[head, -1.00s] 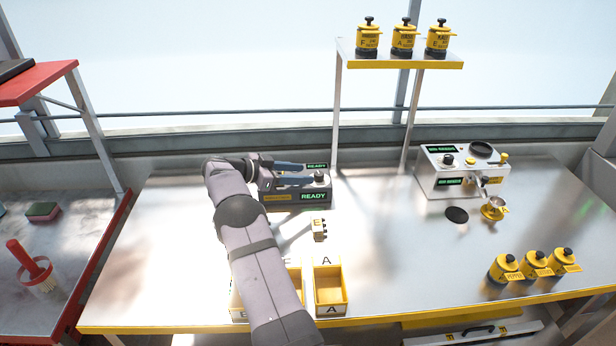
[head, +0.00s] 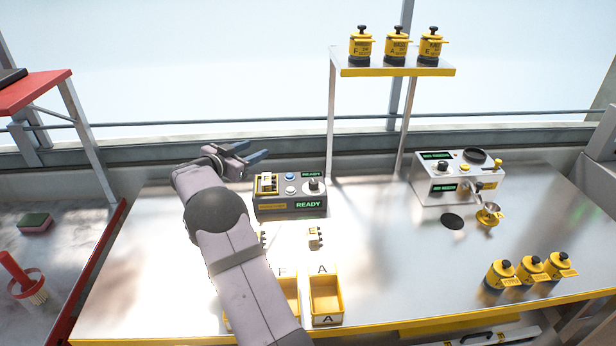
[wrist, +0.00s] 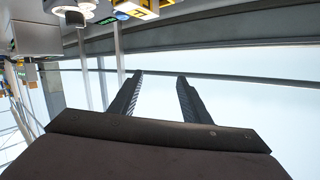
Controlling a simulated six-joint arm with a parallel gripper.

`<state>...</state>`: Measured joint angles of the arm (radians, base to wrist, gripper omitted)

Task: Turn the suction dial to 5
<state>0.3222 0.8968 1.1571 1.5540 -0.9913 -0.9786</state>
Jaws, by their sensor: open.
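The suction dial appears to be the black knob (head: 313,185) on a light round plate at the right of the dark seeder console (head: 290,203); its setting is too small to read. The console's green displays read READY. A yellow piece (head: 268,183) and blue and white buttons (head: 290,177) are on its top. My gripper (head: 262,153) is open and empty, behind and left of the console, apart from the dial. In the wrist view its two fingers (wrist: 158,80) are spread against the window, with nothing between them.
Yellow bins (head: 326,318) and a small block marked E (head: 315,237) are in front of the console. A second machine (head: 440,185) stands right, near several yellow jars (head: 499,275). A shelf (head: 395,72) with jars rises behind.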

